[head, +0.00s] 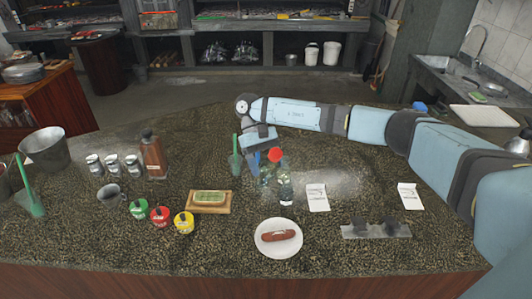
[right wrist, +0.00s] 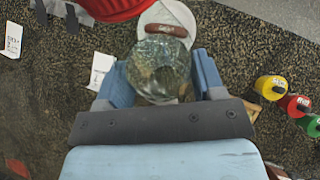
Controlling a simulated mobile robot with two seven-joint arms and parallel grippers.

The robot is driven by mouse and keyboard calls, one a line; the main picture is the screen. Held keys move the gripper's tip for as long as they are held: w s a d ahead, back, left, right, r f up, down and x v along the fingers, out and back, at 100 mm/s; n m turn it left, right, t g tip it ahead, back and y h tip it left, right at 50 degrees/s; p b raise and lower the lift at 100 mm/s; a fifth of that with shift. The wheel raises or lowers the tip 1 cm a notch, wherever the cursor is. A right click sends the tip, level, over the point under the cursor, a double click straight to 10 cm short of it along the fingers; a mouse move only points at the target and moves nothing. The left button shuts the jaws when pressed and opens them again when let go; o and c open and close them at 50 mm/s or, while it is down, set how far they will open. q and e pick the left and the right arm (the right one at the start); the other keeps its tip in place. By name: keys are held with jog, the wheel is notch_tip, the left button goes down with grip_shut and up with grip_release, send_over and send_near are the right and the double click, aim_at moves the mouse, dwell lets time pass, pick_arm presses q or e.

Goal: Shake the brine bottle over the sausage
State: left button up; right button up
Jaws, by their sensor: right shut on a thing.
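The brine bottle, a clear one with a red cap (head: 275,155), stands about upright in my right gripper (head: 264,165). Its glass body also shows in the right wrist view (right wrist: 160,70) between the two blue fingers, which are shut on it. I cannot tell whether its base touches the counter. The brown sausage (head: 278,236) lies on a round white plate (head: 262,249) at the front of the counter, in front of the gripper and apart from it. The sausage also shows in the right wrist view (right wrist: 160,29), beyond the bottle. My left gripper is not in view.
A wooden tray (head: 209,208), coloured tins (head: 160,215) and a brown bottle (head: 153,157) stand left.

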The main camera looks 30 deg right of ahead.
jog(key=shift+g+b, duration=0.3)
jog(key=shift+g, duration=0.1)
jog(key=shift+r+g, duration=0.15)
jog(key=shift+g, duration=1.15)
jog(key=shift+r+g, duration=0.1)
jog(key=shift+g, duration=0.3)
jog(key=shift+a+r+g, duration=0.1)
jog(key=shift+g, duration=0.3)
jog(key=shift+r, duration=0.1)
